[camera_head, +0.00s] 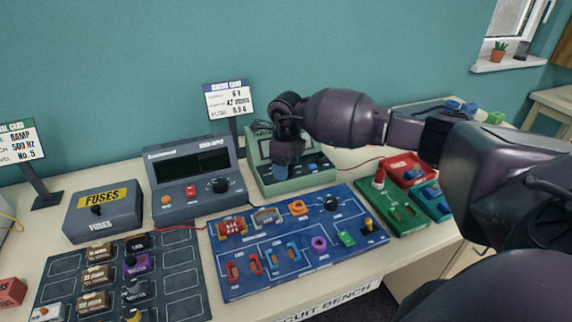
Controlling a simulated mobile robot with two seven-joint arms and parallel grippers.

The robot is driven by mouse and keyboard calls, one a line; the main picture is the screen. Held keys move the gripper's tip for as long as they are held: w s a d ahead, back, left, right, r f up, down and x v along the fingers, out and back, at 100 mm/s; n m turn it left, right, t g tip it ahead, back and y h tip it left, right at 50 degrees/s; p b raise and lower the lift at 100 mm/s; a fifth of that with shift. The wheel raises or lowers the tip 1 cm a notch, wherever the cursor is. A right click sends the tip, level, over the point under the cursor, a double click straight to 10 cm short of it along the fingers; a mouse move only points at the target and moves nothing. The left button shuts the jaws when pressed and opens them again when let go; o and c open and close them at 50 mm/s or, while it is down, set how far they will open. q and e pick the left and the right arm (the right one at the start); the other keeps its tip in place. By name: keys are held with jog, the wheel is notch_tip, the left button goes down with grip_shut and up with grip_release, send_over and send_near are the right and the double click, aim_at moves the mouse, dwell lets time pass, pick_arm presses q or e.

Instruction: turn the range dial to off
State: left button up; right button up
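The green meter (296,183) stands on the bench against the wall, behind the blue circuit board. My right gripper (281,172) reaches in from the right and hangs in front of the meter's face, pointing down. It covers much of the left part of the face and the screen, so the range dial cannot be made out. A blue patch shows at the fingertips; I cannot tell whether it is a finger pad or part of a dial. Whether the fingers are open or shut is not clear. My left gripper is not in view.
A grey power supply (165,207) with a black knob (220,185) stands left of the meter. A fuse box (88,221), a blue circuit board (222,281), a green switch board (410,222) and a red tray (424,178) crowd the bench. A card stand (229,99) rises behind.

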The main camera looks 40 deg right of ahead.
notch_tip(320, 180, up, 11)
dwell(0.8)
jog(key=shift+f, duration=0.15)
dwell(0.3)
